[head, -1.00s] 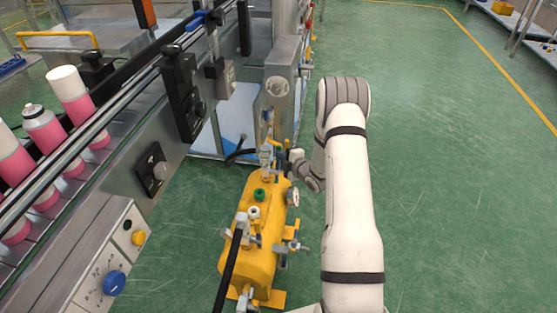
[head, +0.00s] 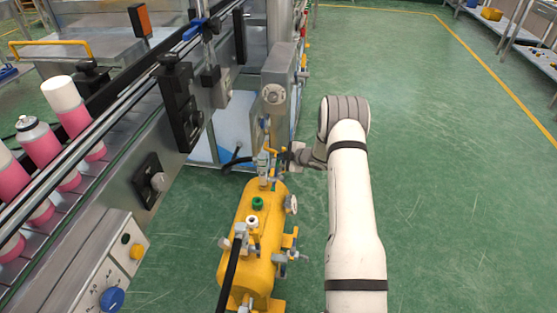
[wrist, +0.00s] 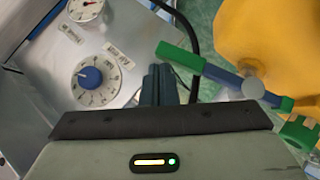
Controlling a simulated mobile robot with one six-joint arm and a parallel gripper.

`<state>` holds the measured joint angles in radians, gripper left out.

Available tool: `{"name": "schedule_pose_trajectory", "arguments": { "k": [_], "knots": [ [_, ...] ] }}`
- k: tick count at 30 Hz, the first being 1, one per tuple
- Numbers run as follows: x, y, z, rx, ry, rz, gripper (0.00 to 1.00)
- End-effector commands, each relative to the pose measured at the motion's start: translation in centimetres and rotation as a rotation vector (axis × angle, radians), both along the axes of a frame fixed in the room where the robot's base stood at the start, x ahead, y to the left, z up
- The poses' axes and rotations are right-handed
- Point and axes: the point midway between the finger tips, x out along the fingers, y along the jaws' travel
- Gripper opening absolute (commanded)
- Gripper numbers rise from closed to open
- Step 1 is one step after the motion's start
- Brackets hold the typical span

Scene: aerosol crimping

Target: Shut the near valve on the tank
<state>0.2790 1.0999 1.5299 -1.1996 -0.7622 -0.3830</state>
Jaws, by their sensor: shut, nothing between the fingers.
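The yellow tank (head: 240,270) lies low beside the machine, with several fittings on and around it. A valve (head: 283,257) sits on its near right side. My gripper (head: 284,158) is at the tank's far end, close to the upright fittings there; its fingertips are hard to make out in the head view. In the wrist view my gripper (wrist: 161,82) is shut and empty. A green lever (wrist: 195,60) runs beside the yellow tank (wrist: 270,40), just right of my fingers. Contact between fingers and lever cannot be told.
A black hose (head: 231,262) crosses the tank's near part. The conveyor with pink cans (head: 40,145) is on the left. The green floor (head: 450,200) on the right is clear.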

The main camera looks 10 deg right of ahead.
Motion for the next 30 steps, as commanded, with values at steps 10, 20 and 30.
{"name": "schedule_pose_trajectory", "arguments": {
  "k": [10, 20, 30],
  "knots": [
    [1.1, -0.4, -1.8, 0.000, -0.001, 0.001, 0.00],
    [1.3, -0.4, -2.4, 0.000, 0.001, 0.001, 0.00],
    [1.3, -0.3, -2.4, 0.000, 0.000, 0.002, 0.00]
  ]
}}
